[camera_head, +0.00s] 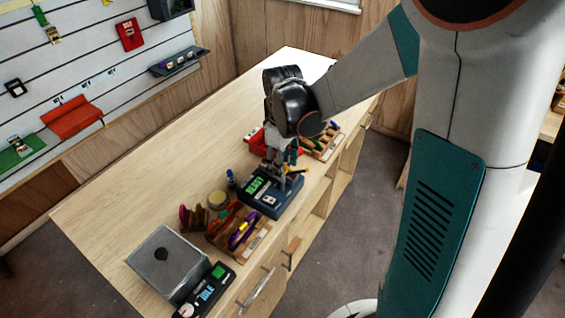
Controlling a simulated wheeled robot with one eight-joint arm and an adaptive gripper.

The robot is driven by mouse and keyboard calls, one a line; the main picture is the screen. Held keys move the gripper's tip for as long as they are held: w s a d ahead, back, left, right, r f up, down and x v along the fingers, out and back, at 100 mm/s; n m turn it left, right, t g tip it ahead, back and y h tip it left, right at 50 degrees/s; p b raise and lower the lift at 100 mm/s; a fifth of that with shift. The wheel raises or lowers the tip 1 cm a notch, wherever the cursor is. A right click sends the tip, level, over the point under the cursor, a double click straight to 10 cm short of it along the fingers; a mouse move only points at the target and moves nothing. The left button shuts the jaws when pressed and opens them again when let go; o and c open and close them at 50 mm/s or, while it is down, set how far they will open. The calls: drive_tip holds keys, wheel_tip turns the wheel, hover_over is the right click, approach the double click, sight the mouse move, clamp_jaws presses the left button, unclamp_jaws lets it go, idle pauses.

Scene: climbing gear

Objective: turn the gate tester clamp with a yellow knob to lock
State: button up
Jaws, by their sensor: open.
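The gate tester (264,208) is a dark blue box with a lit green display, standing on the wooden workbench near its front edge. My gripper (281,172) hangs over the back right part of the tester, pointing down, with its fingers apart. A small yellow bit (297,170) shows just right of the fingers and may be part of the clamp's knob. The rest of the clamp is hidden behind my gripper, so I cannot tell its angle or whether the fingers touch it.
Wooden holders (234,228) with colourful gear stand left of the tester. A scale with a grey plate (168,262) is at the near left. A red bin (257,142) and a wooden tray (322,144) sit behind my gripper. The workbench's left side (150,185) is clear.

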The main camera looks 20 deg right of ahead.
clamp_jaws()
drive_tip(key=shift+n, duration=0.3)
drive_tip(key=n+b, duration=0.1)
drive_tip(key=n, duration=0.7)
drive_tip(key=shift+b, duration=0.3)
drive_tip(key=n, duration=0.4)
drive_tip(key=shift+n, duration=0.3)
drive_tip(key=n, duration=0.4)
drive_tip(key=shift+n+b, duration=0.3)
drive_tip(key=shift+b, duration=0.1)
